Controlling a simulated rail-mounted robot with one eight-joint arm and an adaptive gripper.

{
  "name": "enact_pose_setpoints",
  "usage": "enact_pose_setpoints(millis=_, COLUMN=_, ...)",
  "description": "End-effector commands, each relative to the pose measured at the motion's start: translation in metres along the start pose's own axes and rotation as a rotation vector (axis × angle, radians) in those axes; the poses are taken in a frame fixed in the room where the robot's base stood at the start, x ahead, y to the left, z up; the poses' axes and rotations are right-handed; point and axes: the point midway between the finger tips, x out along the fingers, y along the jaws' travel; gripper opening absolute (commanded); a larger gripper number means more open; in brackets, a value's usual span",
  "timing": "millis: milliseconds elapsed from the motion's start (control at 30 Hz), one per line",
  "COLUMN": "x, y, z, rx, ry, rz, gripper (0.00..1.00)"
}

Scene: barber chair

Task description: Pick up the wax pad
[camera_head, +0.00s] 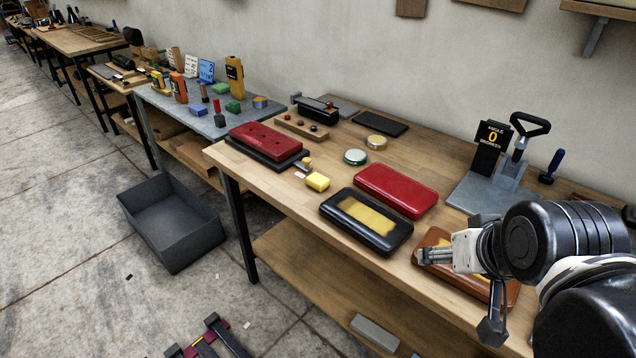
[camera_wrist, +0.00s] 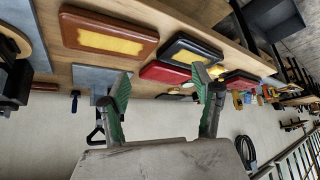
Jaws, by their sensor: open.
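A small yellow block (camera_head: 318,182), which looks like the wax pad, lies on the wooden workbench (camera_head: 278,195) left of the black cushion (camera_head: 392,240). In the wrist view a small yellow patch (camera_wrist: 217,70) beside the right finger may be the same block, but I cannot be sure. My gripper (camera_head: 424,256) is above the brown cushion (camera_head: 503,289) at the right, well apart from the yellow block. In the wrist view my gripper (camera_wrist: 160,82) has its two green-lined fingers spread, with nothing held between them.
A red cushion (camera_head: 396,190) lies behind the black one, which has a yellow patch on top. Another red cushion (camera_head: 265,140) lies left on a black base. Two round tins (camera_head: 355,157) stand behind the block. A grey bin (camera_head: 170,223) is on the floor.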

Motion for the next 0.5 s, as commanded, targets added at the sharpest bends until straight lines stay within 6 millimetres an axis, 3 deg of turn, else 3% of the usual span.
enact_pose_setpoints(millis=167, x=-0.003, y=-0.006, z=-0.029, rx=-0.039, ry=-0.028, rz=-0.009, gripper=0.62)
enact_pose_setpoints(millis=500, x=0.004, y=-0.029, z=-0.121, rx=-0.183, ry=-0.132, rz=-0.043, gripper=0.62)
